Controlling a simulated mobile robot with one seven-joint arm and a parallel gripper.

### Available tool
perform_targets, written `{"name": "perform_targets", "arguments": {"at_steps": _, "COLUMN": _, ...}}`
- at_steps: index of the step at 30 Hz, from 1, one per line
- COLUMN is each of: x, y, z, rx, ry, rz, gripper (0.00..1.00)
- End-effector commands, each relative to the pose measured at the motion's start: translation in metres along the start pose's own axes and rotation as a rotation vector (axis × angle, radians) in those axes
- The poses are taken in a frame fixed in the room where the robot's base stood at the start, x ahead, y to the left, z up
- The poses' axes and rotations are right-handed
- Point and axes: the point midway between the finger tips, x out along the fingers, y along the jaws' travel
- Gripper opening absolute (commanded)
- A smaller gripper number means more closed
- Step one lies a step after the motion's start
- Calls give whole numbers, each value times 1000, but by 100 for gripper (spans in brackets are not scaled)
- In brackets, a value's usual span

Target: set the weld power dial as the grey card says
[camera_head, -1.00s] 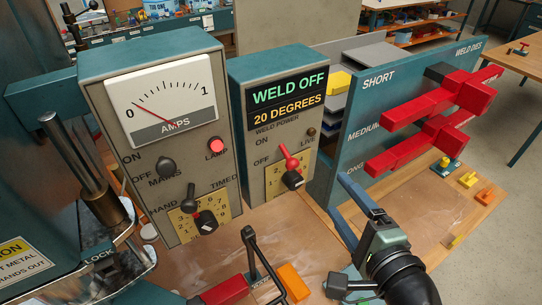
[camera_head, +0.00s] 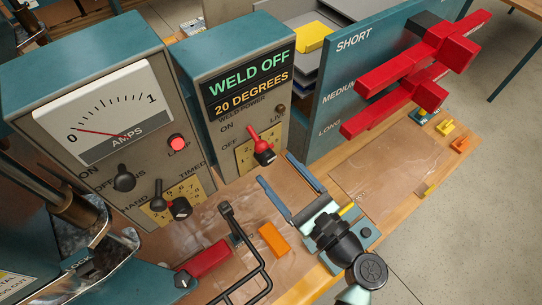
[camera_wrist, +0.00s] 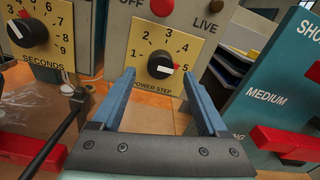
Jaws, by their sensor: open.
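The weld power dial (camera_wrist: 160,65) is a black knob on a yellow plate marked POWER STEP; its red mark points to the right, by the 5. In the head view the knob (camera_head: 265,157) sits below a red lever on the smaller grey-and-teal box. My gripper (camera_wrist: 158,75) is open and empty. In the wrist view its two blue fingers lie left and right of the knob. In the head view my gripper (camera_head: 274,167) is just in front of the dial plate; I cannot tell whether the fingertips reach around the knob. I cannot make out a grey card.
The red ON/OFF lever (camera_head: 253,136) is close above the dial. The seconds dial (camera_wrist: 27,32) is to the left. A die board (camera_head: 360,70) with red dies stands to the right. An orange block (camera_head: 273,239) and black bent handle (camera_head: 240,250) are on the near bench.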

Motion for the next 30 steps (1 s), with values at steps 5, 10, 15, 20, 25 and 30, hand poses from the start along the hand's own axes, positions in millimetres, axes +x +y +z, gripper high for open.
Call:
{"name": "perform_targets", "arguments": {"at_steps": 5, "x": 24, "y": 0, "z": 1, "rx": 0, "ry": 0, "rz": 2, "gripper": 76}}
{"name": "perform_targets", "arguments": {"at_steps": 10, "x": 33, "y": 0, "z": 0, "rx": -2, "ry": 0, "rz": 1, "gripper": 76}}
{"name": "perform_targets", "arguments": {"at_steps": 15, "x": 34, "y": 0, "z": 0, "rx": -2, "ry": 1, "rz": 0, "gripper": 76}}
{"name": "perform_targets", "arguments": {"at_steps": 20, "x": 34, "y": 0, "z": 0, "rx": -2, "ry": 1, "rz": 0, "gripper": 64}}
{"name": "perform_targets", "arguments": {"at_steps": 25, "x": 34, "y": 0, "z": 0, "rx": -2, "ry": 1, "rz": 0, "gripper": 33}}
{"name": "perform_targets", "arguments": {"at_steps": 30, "x": 34, "y": 0, "z": 0, "rx": -2, "ry": 1, "rz": 0, "gripper": 3}}
